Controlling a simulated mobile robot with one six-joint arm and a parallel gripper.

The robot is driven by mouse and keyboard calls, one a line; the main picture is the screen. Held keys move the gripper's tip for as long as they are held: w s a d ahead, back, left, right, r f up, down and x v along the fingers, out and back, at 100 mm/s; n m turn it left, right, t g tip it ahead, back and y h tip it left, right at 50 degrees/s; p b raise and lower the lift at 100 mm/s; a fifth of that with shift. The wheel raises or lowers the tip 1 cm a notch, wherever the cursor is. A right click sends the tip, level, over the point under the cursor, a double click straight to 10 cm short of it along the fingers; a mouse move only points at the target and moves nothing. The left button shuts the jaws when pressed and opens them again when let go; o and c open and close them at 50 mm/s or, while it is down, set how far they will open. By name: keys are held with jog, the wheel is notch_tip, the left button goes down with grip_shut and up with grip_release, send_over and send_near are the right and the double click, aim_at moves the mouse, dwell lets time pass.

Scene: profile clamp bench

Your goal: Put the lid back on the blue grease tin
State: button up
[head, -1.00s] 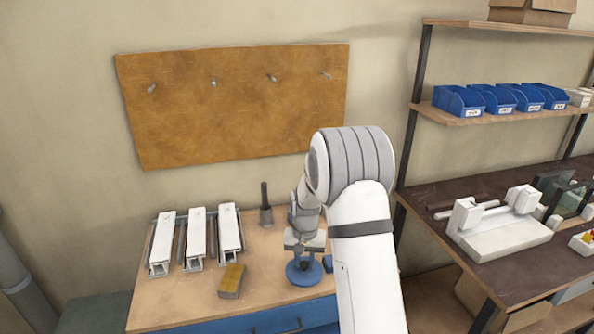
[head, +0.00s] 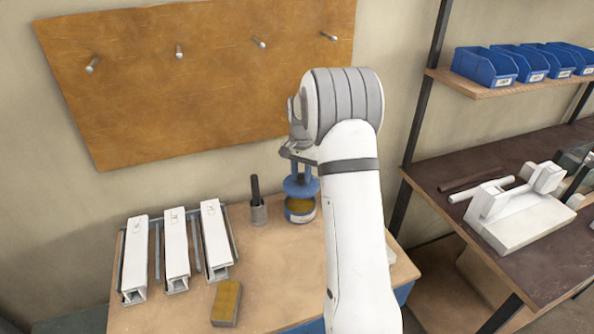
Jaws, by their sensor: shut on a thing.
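The blue grease tin (head: 301,217) stands upright on the wooden bench, close to the left side of my arm. A brownish-yellow surface shows inside its open top. The round blue lid (head: 298,188) is held by my gripper (head: 299,174) just over the tin, and in the picture it covers the tin's far rim. I cannot tell whether lid and tin touch. My gripper is shut on the lid from above; its fingertips are small and partly hidden by my own wrist.
White profiles in clamps (head: 176,250) fill the bench's left. A yellow-topped block (head: 226,303) lies at the front. The bench middle (head: 275,275) is clear. A dark shelf (head: 490,235) stands at right.

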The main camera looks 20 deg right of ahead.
aim_at(300, 184)
jog(key=shift+a+f+b, duration=0.2)
jog(key=shift+f+b, duration=1.5)
jog(key=shift+f, duration=1.25)
jog(key=shift+s+f, duration=0.1)
jog(key=shift+f, duration=0.05)
jog(key=o, duration=1.5)
jog(key=shift+r+p, duration=2)
jog(key=shift+r, duration=1.55)
